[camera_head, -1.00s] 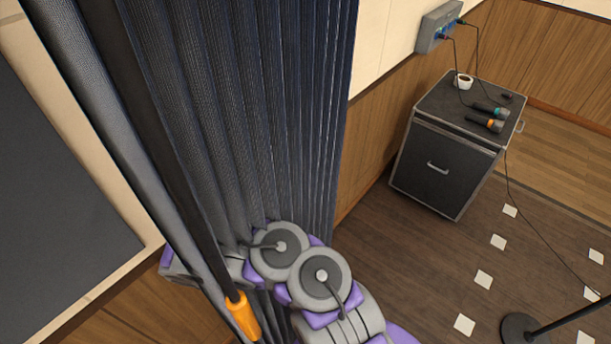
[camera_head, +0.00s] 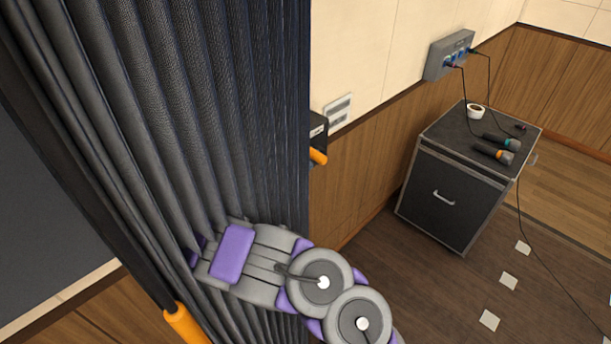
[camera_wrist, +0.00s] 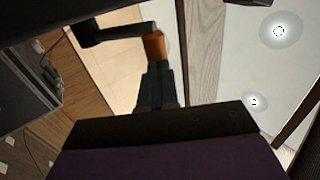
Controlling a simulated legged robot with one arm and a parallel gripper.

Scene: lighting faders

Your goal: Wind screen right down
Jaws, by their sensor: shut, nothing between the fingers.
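A black box (camera_head: 317,130) with an orange handle (camera_head: 318,157) sits on the wall just past the right edge of the dark pleated curtain (camera_head: 215,110). In the wrist view a black crank arm (camera_wrist: 118,34) ends in an orange knob (camera_wrist: 154,46); it may be that same handle. My gripper (camera_wrist: 158,72) is shut and empty, its dark fingertips right at the knob in that picture. I cannot tell whether they touch it. In the head view my gripper is hidden, and my arm lies across the curtain's lower part. The screen is not clearly identifiable.
A dark pole with an orange grip (camera_head: 186,324) stands at the lower left, close to my arm. A black cabinet (camera_head: 450,195) with a cup (camera_head: 476,111) and two microphones stands at the right. A grey socket box (camera_head: 449,54) with cables hangs above it.

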